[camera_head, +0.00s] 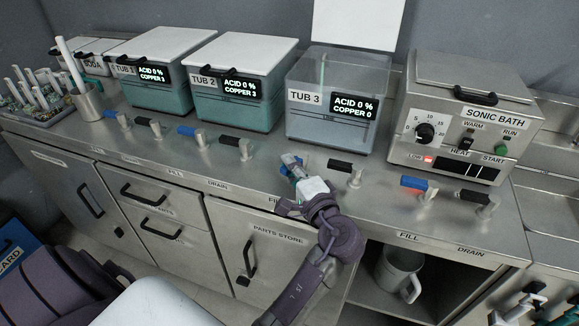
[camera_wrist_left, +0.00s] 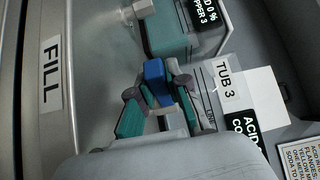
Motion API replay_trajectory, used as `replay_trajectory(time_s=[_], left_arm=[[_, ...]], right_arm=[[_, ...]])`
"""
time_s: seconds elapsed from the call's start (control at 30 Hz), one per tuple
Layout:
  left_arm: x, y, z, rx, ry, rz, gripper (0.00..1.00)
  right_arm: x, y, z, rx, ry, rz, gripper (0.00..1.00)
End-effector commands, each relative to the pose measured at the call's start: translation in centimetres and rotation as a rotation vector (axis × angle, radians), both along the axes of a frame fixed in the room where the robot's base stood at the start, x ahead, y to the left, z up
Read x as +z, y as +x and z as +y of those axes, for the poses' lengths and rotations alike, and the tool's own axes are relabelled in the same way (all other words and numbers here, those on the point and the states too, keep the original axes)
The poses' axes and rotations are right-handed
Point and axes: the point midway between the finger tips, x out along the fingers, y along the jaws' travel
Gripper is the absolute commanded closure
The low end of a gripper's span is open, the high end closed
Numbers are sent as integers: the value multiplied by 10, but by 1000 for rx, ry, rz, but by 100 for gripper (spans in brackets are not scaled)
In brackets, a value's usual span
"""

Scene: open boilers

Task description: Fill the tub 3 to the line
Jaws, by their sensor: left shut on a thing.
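Tub 3 (camera_head: 305,125) is a clear tub at the back of the counter. Its display (camera_head: 353,107) reads acid 0 %, copper 0. A white panel (camera_head: 358,22), apparently its raised lid, stands upright behind it. The black drain handle (camera_head: 340,165) is just to the right. My right gripper (camera_head: 545,308) shows only partly at the lower right corner.
Tub 2 (camera_head: 212,105) and tub 1 (camera_head: 134,90) stand to the left with white lids shut. A sonic bath (camera_head: 400,150) stands to the right. More blue and black handles line the counter. A jug (camera_head: 398,272) sits on the open shelf below.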

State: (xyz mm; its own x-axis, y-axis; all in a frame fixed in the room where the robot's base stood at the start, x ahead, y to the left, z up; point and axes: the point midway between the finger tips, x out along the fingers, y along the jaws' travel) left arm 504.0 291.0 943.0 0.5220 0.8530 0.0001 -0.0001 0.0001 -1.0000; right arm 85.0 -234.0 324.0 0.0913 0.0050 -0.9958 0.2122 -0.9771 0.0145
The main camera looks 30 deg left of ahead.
Motion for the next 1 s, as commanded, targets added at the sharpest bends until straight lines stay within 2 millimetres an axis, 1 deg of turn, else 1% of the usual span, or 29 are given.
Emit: replay_trajectory(time_s=[0.27, 0.3, 0.43, 0.63, 0.73, 0.9, 1.0], left_arm=[[-1, 0, 0, 0, -1, 2, 100], [-1, 0, 0, 0, -1, 2, 80], [-1, 0, 0, 0, -1, 2, 58], [0, 0, 0, 0, -1, 1, 58], [0, 0, 0, 0, 0, 0, 58], [0, 0, 0, -3, 0, 0, 58], [1, -1, 2, -27, 2, 2, 58]], right_arm=[[0, 0, 0, 0, 0, 0, 62], [0, 0, 0, 0, 0, 0, 62], [0, 0, 0, 0, 0, 0, 62], [0, 0, -1, 1, -1, 0, 62], [0, 0, -5, 2, -6, 0, 62], [0, 0, -4, 2, -4, 0, 62], [4, 0, -3, 2, -3, -1, 62]])
